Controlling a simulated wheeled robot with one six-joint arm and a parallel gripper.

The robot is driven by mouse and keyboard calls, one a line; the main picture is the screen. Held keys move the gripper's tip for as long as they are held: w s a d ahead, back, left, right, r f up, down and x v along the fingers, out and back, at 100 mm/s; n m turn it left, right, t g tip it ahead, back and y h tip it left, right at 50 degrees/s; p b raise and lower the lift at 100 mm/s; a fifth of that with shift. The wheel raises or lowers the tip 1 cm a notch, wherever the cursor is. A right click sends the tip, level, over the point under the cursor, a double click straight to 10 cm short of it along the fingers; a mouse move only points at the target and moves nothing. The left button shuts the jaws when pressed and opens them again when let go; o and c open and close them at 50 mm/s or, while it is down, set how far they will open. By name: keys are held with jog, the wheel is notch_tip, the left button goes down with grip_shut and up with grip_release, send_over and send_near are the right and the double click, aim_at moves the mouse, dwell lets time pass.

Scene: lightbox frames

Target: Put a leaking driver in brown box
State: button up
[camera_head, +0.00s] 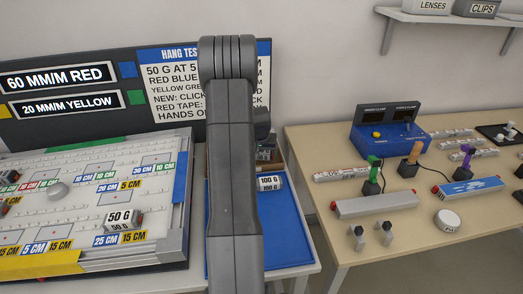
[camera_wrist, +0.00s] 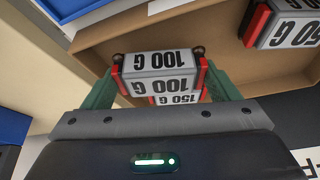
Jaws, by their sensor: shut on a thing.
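In the wrist view my gripper (camera_wrist: 160,80) has its green fingers on either side of a 100 G block (camera_wrist: 158,75) with red ends, and is shut on it. The brown box (camera_wrist: 95,45) lies around and beneath it. I cannot tell whether the held block touches the box. No leak can be made out on any thing.
A blue mat (camera_head: 290,235) lies on the table, with a 100 G weight (camera_head: 270,183) on it. A labelled board (camera_head: 85,215) stands at the left, with a 50 G block (camera_head: 123,220). The right table (camera_head: 380,270) holds a blue device (camera_head: 392,140) and several bars.

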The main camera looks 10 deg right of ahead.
jog(key=o, duration=0.9)
jog(key=shift+o, duration=0.2)
jog(key=shift+r, duration=0.1)
jog(key=b+v, duration=0.2)
jog(key=v, duration=1.1)
jog(key=shift+r, duration=0.3)
jog(key=shift+s, duration=0.1)
